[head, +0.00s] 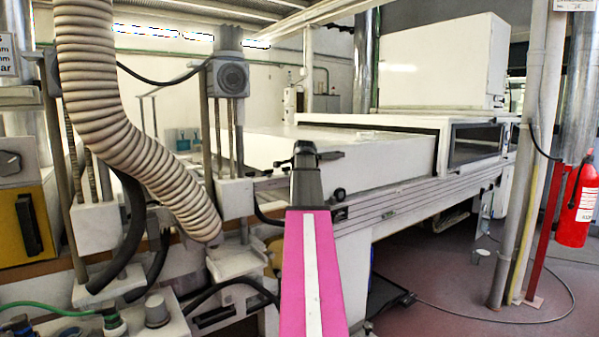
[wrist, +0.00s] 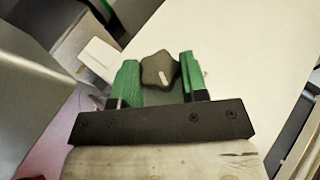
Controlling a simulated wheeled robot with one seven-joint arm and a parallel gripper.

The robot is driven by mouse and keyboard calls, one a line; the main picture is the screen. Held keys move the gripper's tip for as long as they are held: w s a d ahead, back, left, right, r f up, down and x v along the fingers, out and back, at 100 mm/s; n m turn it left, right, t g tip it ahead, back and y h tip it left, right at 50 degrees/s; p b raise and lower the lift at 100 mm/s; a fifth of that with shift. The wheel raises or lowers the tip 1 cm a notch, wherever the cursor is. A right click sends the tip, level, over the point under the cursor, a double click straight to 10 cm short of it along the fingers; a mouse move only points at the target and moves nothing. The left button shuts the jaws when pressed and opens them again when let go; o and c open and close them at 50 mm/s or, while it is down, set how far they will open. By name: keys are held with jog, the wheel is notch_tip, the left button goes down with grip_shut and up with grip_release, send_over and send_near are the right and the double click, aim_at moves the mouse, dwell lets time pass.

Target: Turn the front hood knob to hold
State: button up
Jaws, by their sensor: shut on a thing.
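In the wrist view, a dark lobed knob (wrist: 157,66) with a short white pointer mark sits between the green fingers of my gripper (wrist: 160,80). The fingers touch it on both sides, so my gripper is shut on it. The white mark lies near the knob's lower middle, almost upright in the picture and tilted slightly left. In the head view, the dark end of my arm is in front of the white hood (head: 385,155). The held knob cannot be made out there, and the labels around it are not readable in either view.
A ribbed beige hose (head: 120,110) and upright posts stand left of my arm. A long machine rail (head: 420,212) runs to the right. Pipes and a red fire extinguisher (head: 577,208) stand at far right. A cable lies on the open floor (head: 450,290).

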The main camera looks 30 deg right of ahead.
jog(key=o, duration=0.9)
jog(key=v, duration=1)
jog(key=shift+s+a+r, duration=0.1)
jog(key=shift+s+r, duration=0.15)
jog(key=shift+s, duration=0.05)
